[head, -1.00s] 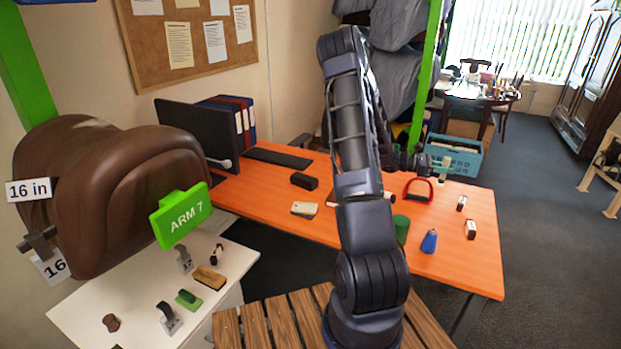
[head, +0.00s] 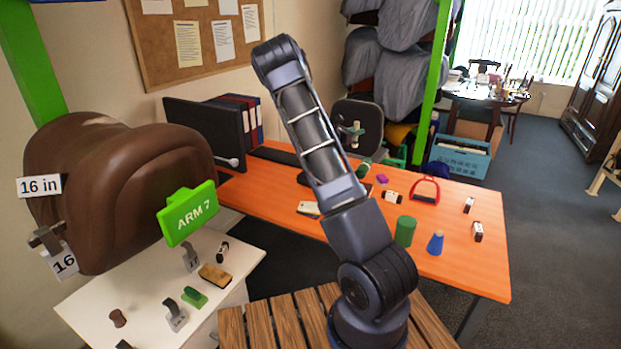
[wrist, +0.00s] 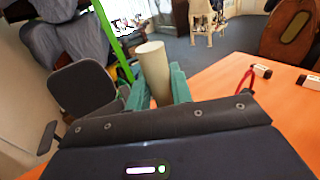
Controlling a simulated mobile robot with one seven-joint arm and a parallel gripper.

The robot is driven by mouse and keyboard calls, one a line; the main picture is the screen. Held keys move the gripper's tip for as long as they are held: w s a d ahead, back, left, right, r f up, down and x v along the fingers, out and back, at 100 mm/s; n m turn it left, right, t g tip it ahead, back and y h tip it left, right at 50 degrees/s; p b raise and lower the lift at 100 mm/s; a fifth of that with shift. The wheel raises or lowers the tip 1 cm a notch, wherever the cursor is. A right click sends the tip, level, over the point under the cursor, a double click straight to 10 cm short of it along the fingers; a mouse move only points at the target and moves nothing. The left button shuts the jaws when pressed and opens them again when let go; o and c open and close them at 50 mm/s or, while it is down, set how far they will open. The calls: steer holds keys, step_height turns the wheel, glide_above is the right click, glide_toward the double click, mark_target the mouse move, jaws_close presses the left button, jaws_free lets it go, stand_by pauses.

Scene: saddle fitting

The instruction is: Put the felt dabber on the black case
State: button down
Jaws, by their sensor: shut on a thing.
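The felt dabber (wrist: 153,70) appears to be the pale cream cylinder in the wrist view, standing up between the teal fingers of my gripper (wrist: 155,92). My gripper is shut on it. In the head view my gripper (head: 352,133) shows small in front of the dark chair back, above the far side of the orange desk. The black case (head: 303,178) lies on the desk left of my gripper, partly hidden behind my arm. The wrist view does not show the case.
A monitor (head: 205,130) stands at the left end. The chair (head: 360,112) is behind the desk.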

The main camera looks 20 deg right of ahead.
steer(key=w+a+r+n+t+y, duration=0.1)
steer(key=w+a+n+t, duration=0.15)
steer(key=w+a, duration=0.45)
steer(key=w+a+r+n+t+y, duration=0.15)
steer(key=w+a+t, duration=0.25)
steer(key=a, duration=0.7)
steer(key=shift+n+g, duration=0.25)
steer(key=shift+n, duration=0.05)
step_height(320, 180, down, 20)
steer(key=shift+s+d+f, duration=0.15)
steer(key=shift+f, duration=0.1)
steer(key=shift+f, duration=0.1)
steer(key=c, duration=1.2)
jaws_free()
steer(key=shift+c, duration=0.2)
